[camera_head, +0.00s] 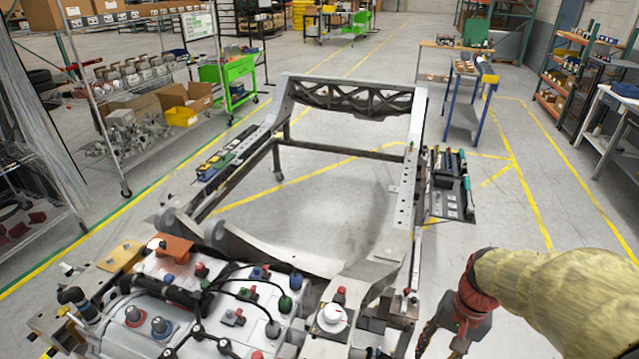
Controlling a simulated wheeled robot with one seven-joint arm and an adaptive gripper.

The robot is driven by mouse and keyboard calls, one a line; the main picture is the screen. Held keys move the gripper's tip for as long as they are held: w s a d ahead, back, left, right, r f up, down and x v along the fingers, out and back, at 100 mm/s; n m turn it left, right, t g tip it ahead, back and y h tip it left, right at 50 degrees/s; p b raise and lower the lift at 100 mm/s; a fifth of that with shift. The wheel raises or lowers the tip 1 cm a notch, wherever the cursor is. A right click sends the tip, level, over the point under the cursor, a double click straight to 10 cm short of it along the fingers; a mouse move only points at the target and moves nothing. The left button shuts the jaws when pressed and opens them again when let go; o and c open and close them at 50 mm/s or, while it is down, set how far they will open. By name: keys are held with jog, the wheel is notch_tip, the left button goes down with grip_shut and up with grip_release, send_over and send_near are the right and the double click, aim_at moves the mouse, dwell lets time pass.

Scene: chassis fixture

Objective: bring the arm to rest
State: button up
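My arm in its yellow sleeve comes in from the right edge in the head view. My gripper (439,352) hangs below a red wrist part at the lower right, with its dark fingers apart near the bottom edge. I see nothing between the fingers. The gripper is to the right of the metal chassis frame (397,215) and appears apart from it. The bottom edge cuts close to the fingertips.
A white unit with cables and caps (225,320) fills the chassis's near end. Side trays of tools (450,185) and (235,155) flank the frame. A green cart (230,82), a blue-legged stand (468,95) and shelves stand farther back.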

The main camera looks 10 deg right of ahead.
jog(key=a+r+n+t+h, duration=0.1)
jog(key=a+r+n+t, duration=0.4)
jog(key=a+r, duration=1)
jog(key=shift+s+a+r+n, duration=0.15)
jog(key=shift+s+r+n, duration=0.4)
jog(key=shift+n, duration=1.15)
